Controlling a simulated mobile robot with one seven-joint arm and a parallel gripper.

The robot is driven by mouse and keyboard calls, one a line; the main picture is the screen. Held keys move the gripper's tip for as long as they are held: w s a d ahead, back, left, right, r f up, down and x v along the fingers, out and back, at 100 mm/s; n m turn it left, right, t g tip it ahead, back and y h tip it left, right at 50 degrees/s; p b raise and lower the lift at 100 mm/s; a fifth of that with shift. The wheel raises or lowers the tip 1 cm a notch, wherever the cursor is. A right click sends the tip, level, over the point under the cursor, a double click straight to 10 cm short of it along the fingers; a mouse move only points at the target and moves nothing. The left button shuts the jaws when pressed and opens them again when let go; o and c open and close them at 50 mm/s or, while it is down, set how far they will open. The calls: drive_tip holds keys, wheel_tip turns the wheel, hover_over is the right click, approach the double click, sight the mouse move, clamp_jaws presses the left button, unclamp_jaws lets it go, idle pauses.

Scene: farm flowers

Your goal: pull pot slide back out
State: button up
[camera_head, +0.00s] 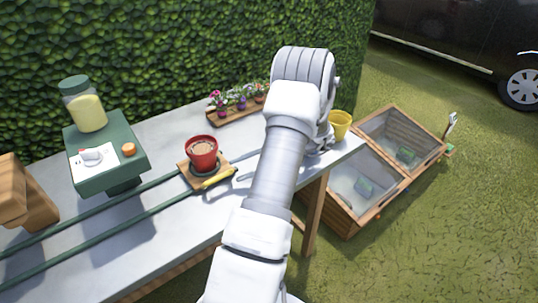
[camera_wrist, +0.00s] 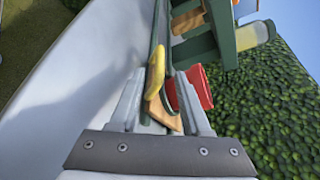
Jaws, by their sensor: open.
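A red pot (camera_head: 202,152) with brown contents stands upright on a small wooden slide (camera_head: 188,177) that sits on the dark green rails (camera_head: 150,185). A yellow handle (camera_head: 219,178) is at the slide's near right edge. My gripper (camera_head: 230,168) is low over the table, close to the handle. In the wrist view, my gripper (camera_wrist: 160,88) is open, with the yellow handle (camera_wrist: 155,75) between the fingers. I cannot tell whether a finger touches it. The red pot (camera_wrist: 203,86) is partly hidden behind the right finger.
A green stand (camera_head: 118,175) straddles the rails at left, bearing a jar (camera_head: 87,108) and a small orange item (camera_head: 129,149). A wooden block shape (camera_head: 22,195) is at far left. A flower planter (camera_head: 235,112) stands behind, and a yellow pot (camera_head: 341,123) at right.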

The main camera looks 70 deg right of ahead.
drive_tip(key=v, duration=0.8)
drive_tip(key=shift+s+d, duration=0.1)
drive_tip(key=shift+d, duration=0.05)
